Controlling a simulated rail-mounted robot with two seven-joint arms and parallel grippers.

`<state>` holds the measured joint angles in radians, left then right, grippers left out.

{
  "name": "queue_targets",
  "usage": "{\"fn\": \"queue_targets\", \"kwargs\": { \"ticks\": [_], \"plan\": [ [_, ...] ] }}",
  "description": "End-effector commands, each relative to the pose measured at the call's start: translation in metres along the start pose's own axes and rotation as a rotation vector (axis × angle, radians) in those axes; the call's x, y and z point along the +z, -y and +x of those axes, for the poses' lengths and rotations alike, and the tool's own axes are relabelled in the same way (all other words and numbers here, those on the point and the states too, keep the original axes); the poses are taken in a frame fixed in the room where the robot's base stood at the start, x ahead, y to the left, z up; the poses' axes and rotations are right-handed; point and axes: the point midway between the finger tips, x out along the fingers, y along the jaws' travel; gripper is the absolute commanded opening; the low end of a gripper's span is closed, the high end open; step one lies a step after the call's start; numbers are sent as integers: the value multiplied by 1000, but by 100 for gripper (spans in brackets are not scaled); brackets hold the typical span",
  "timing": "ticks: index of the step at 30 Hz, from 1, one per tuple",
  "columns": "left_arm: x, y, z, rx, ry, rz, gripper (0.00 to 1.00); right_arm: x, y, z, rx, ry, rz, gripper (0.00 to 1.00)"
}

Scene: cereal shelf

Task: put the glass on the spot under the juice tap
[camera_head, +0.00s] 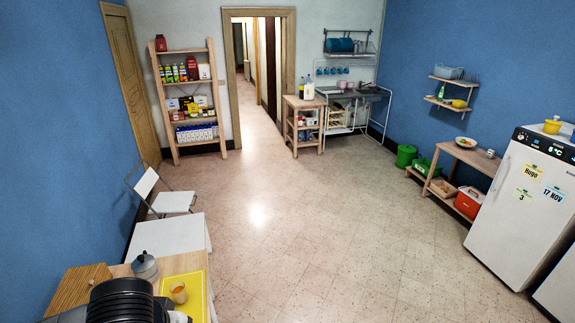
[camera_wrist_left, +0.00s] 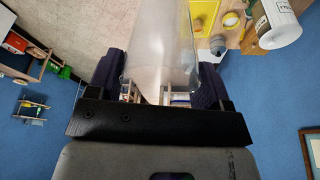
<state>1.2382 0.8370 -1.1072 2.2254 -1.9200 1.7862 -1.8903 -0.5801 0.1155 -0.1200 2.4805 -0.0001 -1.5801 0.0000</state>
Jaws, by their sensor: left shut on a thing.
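My left gripper (camera_wrist_left: 157,78) is shut on a clear glass (camera_wrist_left: 160,48), with one dark finger on each side of it. The glass is see-through, and the floor shows through it. In the head view a dark part of my left arm covers the bottom left, and the glass cannot be made out there. I cannot pick out a juice tap or the spot under it in either view. My right gripper is in neither view.
A white folding chair (camera_head: 172,201) stands beyond. The middle floor is clear. A fridge (camera_head: 520,205) stands right.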

Motion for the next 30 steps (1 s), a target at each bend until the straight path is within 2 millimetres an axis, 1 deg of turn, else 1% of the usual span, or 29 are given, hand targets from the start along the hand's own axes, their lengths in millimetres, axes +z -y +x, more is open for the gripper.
{"fn": "queue_targets", "kwargs": {
  "ticks": [1,6,9,15,30],
  "plan": [
    [-5,0,-22,-1,-1,0,31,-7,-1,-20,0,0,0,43],
    [-10,0,-46,-1,0,-1,31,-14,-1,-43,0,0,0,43],
    [-11,0,-55,-2,1,-1,31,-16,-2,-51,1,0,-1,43],
    [-12,1,-64,-2,1,-1,31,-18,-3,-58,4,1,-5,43],
    [-12,0,-64,-1,1,-1,31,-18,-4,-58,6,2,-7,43]
  ]
}}
